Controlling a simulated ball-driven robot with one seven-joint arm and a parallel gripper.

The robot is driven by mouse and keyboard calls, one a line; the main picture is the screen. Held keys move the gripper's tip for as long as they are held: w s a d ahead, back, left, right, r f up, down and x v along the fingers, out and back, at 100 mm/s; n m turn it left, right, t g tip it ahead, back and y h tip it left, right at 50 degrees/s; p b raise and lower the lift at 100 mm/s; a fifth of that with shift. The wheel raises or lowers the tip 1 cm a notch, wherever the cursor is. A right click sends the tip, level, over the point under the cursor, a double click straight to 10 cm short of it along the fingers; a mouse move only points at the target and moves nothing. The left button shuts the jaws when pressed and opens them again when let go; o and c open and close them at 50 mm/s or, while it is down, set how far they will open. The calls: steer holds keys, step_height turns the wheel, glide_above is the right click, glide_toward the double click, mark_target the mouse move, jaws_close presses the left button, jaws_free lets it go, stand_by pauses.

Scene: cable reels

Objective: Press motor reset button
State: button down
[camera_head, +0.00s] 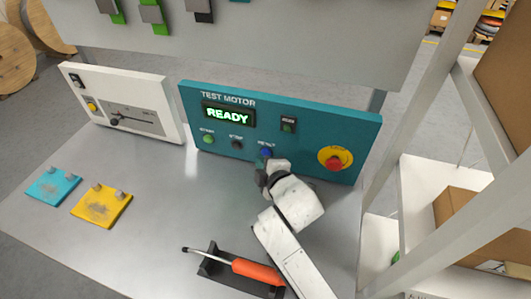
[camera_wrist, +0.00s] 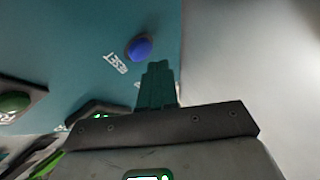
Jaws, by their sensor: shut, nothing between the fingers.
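The blue reset button (camera_head: 266,153) sits on the teal test motor panel (camera_head: 225,150), under a label that reads like RESET. My gripper (camera_head: 263,172) is just below and in front of the button, its dark fingers close to the panel. In the wrist view the blue button (camera_wrist: 139,47) shows just beyond and left of my shut fingertips (camera_wrist: 157,66), with a small gap in the picture. The fingers are together and hold nothing. The button is unobstructed in both views. The panel display (camera_head: 228,114) reads READY in green.
A green start button (camera_head: 208,139), a dark stop button (camera_head: 237,145) and a red emergency knob (camera_head: 334,163) on yellow share the panel. An orange-handled screwdriver (camera_head: 257,272) lies in a black holder. Yellow (camera_head: 101,207) and teal (camera_head: 53,187) plates lie left; the bench's middle is clear.

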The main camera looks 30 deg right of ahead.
steer(key=shift+s+a, duration=0.1)
steer(key=shift+s+a, duration=1.75)
